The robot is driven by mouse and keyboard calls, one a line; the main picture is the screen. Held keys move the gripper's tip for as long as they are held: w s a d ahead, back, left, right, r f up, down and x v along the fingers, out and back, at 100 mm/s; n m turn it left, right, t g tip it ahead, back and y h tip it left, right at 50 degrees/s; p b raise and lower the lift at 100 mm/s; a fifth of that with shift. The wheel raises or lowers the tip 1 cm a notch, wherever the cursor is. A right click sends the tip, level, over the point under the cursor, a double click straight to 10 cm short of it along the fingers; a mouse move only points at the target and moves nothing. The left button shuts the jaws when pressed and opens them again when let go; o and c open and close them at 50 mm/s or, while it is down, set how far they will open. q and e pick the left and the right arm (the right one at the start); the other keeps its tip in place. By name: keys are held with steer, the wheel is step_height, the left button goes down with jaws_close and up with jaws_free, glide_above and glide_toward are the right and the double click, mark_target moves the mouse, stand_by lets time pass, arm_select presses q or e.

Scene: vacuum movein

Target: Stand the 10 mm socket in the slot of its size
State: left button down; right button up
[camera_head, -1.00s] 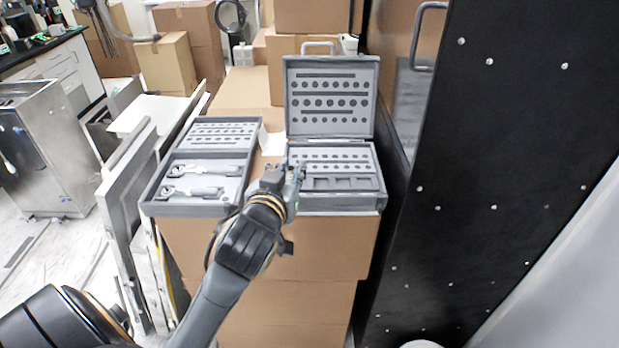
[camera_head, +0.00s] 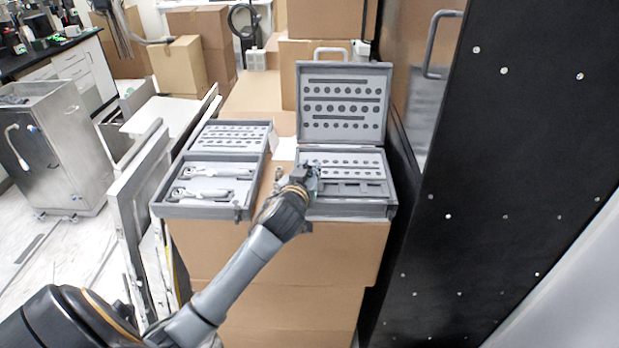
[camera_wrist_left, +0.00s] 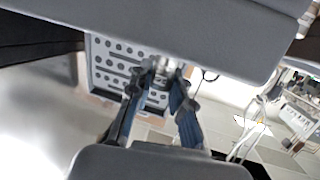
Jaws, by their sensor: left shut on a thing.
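The open grey tool case (camera_head: 380,207) stands on the cardboard boxes, with its lid (camera_head: 343,68) raised at the back. Its lower tray has rows of round slots (camera_head: 345,162) and several larger rectangular recesses in front. My left gripper (camera_head: 312,180) is over the left part of this tray. In the left wrist view my left gripper (camera_wrist_left: 163,80) is shut on a small metallic socket (camera_wrist_left: 165,66) at its fingertips. The socket's size mark cannot be read, and it cannot be made out in the head view. My right gripper is in neither view.
A second grey tray (camera_head: 200,211) with wrenches and rows of holes lies to the left on the boxes. A black panel (camera_head: 480,190) rises close on the right. The raised lid bounds the back. A white cart (camera_head: 150,170) stands at left.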

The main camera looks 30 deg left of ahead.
arm_select(q)
step_height(320, 180, down, 2)
steer(key=shift+f+p, duration=0.2)
steer(key=shift+p, duration=0.3)
steer(key=shift+f, duration=0.35)
steer(key=shift+f, duration=0.2)
steer(key=c, duration=1.6)
jaws_free()
steer(key=shift+o, duration=0.5)
steer(key=shift+r, duration=0.1)
